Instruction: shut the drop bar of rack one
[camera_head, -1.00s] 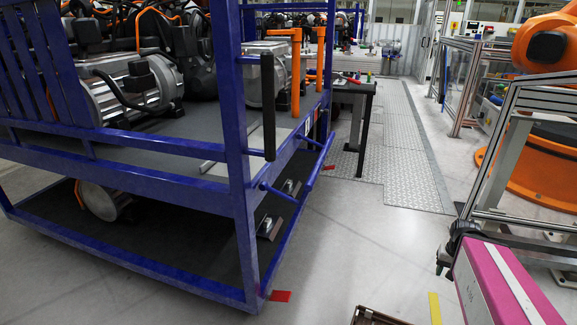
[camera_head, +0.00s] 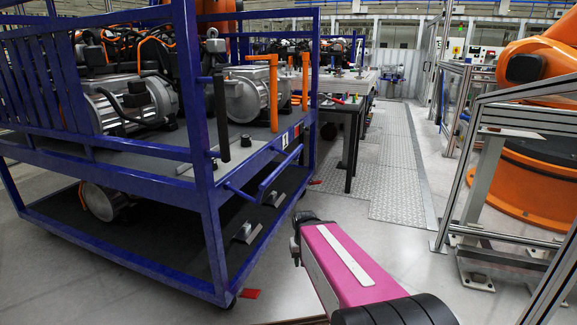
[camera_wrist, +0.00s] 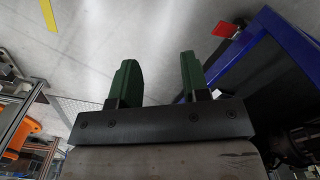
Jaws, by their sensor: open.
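The blue rack (camera_head: 215,235) stands on the left, loaded with motor units. On its right side a blue bar (camera_head: 280,170), which looks like the drop bar, sits low and juts out a little from the deck edge. The side above it is open between the posts. My magenta arm (camera_head: 345,262) reaches in from the bottom right, with its dark end to the right of the bar and apart from it. In the wrist view my gripper (camera_wrist: 161,82) has two green fingers spread apart, with only floor between them. The rack's blue frame (camera_wrist: 285,45) is right of the fingers.
A dark table (camera_head: 345,115) stands behind the rack. Orange upright handles (camera_head: 252,90) rise at the rack's side. A metal fence frame (camera_head: 485,170) and an orange robot (camera_head: 540,165) are on the right. The floor aisle (camera_head: 395,160) between is clear.

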